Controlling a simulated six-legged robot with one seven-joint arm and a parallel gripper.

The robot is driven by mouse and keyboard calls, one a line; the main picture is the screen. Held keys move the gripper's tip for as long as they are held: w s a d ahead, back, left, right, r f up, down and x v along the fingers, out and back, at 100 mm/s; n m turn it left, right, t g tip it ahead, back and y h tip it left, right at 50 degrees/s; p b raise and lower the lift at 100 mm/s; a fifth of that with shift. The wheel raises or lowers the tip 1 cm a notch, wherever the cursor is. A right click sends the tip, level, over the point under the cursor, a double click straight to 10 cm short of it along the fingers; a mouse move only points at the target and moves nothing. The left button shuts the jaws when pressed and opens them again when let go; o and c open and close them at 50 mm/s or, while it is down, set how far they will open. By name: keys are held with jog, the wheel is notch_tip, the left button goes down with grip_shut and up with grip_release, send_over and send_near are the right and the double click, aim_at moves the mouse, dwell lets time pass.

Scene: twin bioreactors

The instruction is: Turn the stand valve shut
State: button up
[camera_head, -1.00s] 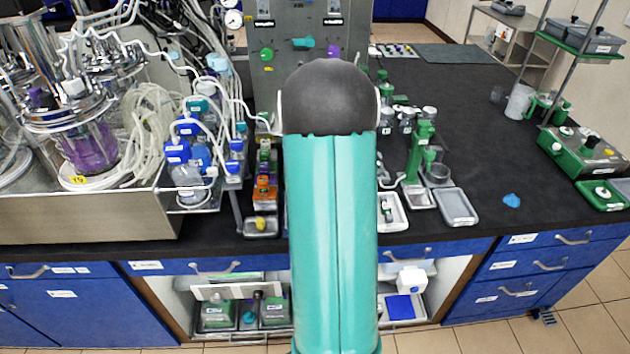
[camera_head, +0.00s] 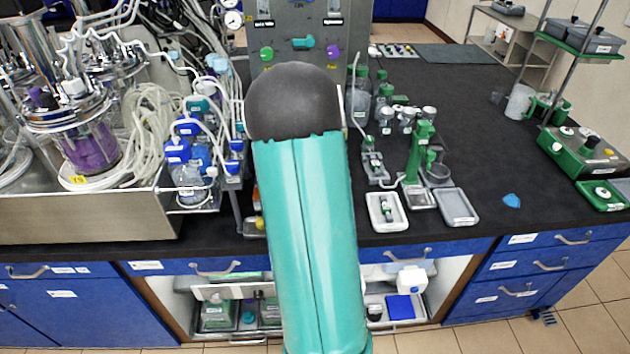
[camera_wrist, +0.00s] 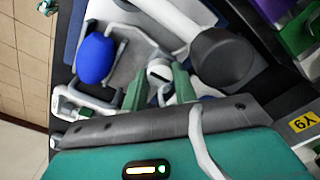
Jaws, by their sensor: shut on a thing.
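In the wrist view, my gripper (camera_wrist: 159,90) has two green fingers closed around a small pale part. A white round piece with a dark slot (camera_wrist: 159,72) shows just past the fingertips. This looks like the stand valve, though the fingers hide much of it. A blue rounded part (camera_wrist: 95,58) lies left of the fingers, and a dark grey cylinder (camera_wrist: 225,58) is to their right, both apart from the fingertips. In the head view, my teal arm covers the middle, and my gripper and the held part are hidden behind it.
Blue-capped bottles (camera_head: 177,150) and coiled tubing (camera_head: 148,125) crowd the left, next to a vessel of purple liquid (camera_head: 92,150). A grey panel (camera_head: 300,22) with coloured knobs stands behind. White (camera_head: 386,220) and grey (camera_head: 457,206) trays lie right of my arm. The black bench beyond is mostly clear.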

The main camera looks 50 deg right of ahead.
jog(key=shift+m, duration=0.3)
jog(key=o, duration=1)
notch_tip(320, 180, up, 14)
jog(key=shift+f, duration=0.1)
dwell(0.5)
